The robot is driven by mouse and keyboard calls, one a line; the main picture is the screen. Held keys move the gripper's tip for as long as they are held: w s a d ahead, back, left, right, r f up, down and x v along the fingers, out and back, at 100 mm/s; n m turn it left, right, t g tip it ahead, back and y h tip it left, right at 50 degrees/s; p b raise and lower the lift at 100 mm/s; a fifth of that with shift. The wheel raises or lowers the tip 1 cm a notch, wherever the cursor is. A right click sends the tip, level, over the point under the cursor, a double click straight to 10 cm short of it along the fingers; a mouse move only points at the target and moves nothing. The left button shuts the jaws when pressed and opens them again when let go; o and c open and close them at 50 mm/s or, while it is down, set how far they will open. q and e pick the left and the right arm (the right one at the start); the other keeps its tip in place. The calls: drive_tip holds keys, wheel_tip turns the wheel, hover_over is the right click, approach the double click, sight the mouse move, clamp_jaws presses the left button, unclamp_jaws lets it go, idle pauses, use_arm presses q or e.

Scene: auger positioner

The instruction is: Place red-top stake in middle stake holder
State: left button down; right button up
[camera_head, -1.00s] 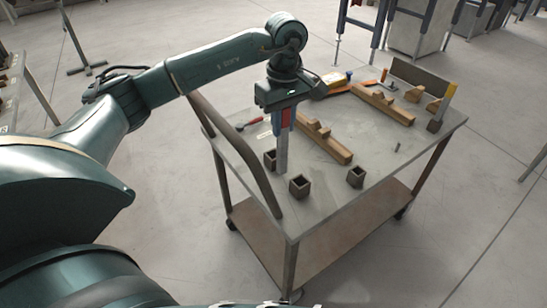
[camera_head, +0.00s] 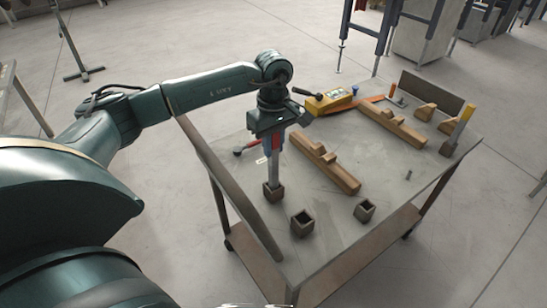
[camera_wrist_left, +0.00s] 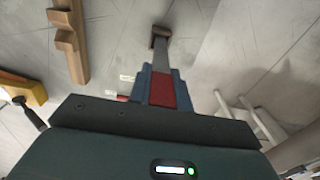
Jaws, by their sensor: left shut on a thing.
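The red-top stake (camera_head: 273,170) is upright with its grey shaft pointing down, and its red part shows between my left gripper's fingers. My left gripper (camera_head: 272,146) is shut on it near the top. The stake's lower end meets a small square dark holder (camera_head: 273,193); how deep it sits inside I cannot tell. In the left wrist view the stake (camera_wrist_left: 161,62) runs from the gripper (camera_wrist_left: 162,82) to that holder (camera_wrist_left: 160,31). Two other square holders, one nearer the front (camera_head: 302,225) and one to the right (camera_head: 364,211), stand empty. My right gripper is not in view.
Wooden blocks (camera_head: 335,174) and (camera_head: 394,128) lie on the grey cart top (camera_head: 340,135). A yellow-top stake (camera_head: 463,124) stands in a holder at the right edge. A yellow box (camera_head: 330,102) is at the back. A raised bar (camera_head: 232,180) borders the left edge.

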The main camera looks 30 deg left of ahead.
sight(274, 155)
use_arm(q)
wheel_tip(274, 155, down, 4)
drive_tip(key=shift+r, duration=0.1)
drive_tip(key=shift+f, duration=0.2)
drive_tip(key=c, duration=1.3)
unclamp_jaws()
drive_tip(key=shift+r, duration=0.25)
wheel_tip(274, 155, up, 12)
drive_tip(key=shift+f+b, duration=0.1)
drive_tip(key=shift+b, duration=0.3)
